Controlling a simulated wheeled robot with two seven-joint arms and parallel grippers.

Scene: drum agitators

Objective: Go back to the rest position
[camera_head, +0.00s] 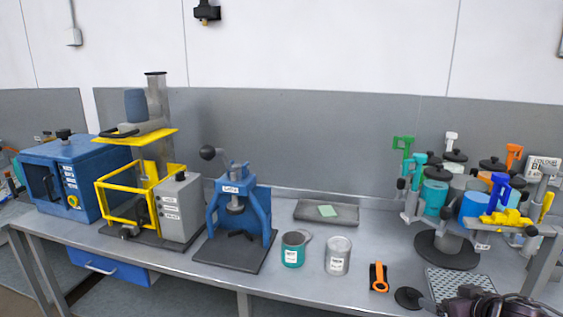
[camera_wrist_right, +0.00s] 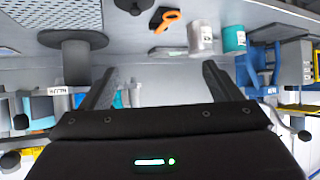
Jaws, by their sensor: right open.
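My right gripper (camera_head: 478,303) is at the bottom right of the head view, in front of the bench's right part. In the right wrist view its two fingers are spread apart, with nothing between their tips (camera_wrist_right: 160,82). That view shows the bench scene upside down. My left gripper is not in view. The grey workbench (camera_head: 315,265) stands ahead, with cans and machines on it.
A teal can (camera_head: 293,250), a grey can (camera_head: 338,256) and an orange-handled tool (camera_head: 379,277) stand near the bench's front. A blue press (camera_head: 238,220) is left of them. A round-based stand (camera_head: 447,248) with colored dispensers fills the right.

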